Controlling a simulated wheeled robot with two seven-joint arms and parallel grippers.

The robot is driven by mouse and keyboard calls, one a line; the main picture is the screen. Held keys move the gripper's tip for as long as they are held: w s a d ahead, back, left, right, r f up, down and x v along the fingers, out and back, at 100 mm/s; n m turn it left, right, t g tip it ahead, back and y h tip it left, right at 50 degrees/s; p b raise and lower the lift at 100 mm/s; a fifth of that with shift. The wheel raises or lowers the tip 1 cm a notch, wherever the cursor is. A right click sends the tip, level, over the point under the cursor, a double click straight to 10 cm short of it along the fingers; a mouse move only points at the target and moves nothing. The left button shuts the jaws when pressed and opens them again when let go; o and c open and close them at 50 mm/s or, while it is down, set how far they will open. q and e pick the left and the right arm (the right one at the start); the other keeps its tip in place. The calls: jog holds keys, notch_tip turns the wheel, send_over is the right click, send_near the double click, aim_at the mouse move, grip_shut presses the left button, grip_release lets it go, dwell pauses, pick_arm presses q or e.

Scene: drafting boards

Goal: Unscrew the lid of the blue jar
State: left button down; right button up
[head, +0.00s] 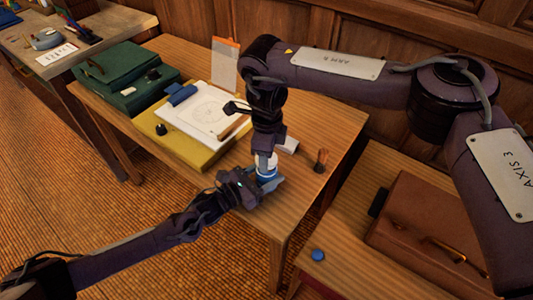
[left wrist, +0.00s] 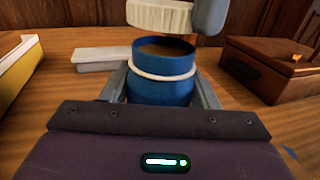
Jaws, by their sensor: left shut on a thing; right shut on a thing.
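The blue jar (left wrist: 162,92) stands upright between the fingers of my left gripper (left wrist: 160,95), which is shut on it. A white ring runs around its neck, its mouth is open and something brown shows inside. The white ribbed lid (left wrist: 158,15) is just above the mouth, apart from the jar. A finger of my right gripper is beside the lid at right; that gripper is shut on it. In the head view, my right gripper (head: 266,152) comes down over the jar (head: 267,174), and my left gripper (head: 248,187) reaches it from the left.
A small white block (head: 288,145) and a wooden-handled tool (head: 321,160) lie near the jar. A yellow drafting board (head: 190,150) and a green case (head: 125,90) are farther left. A brown case (head: 425,225) and a blue round piece (head: 318,255) are on the right table.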

jog(key=shift+r, duration=1.9)
pick_arm(q)
jog(key=shift+c, duration=2.2)
grip_release()
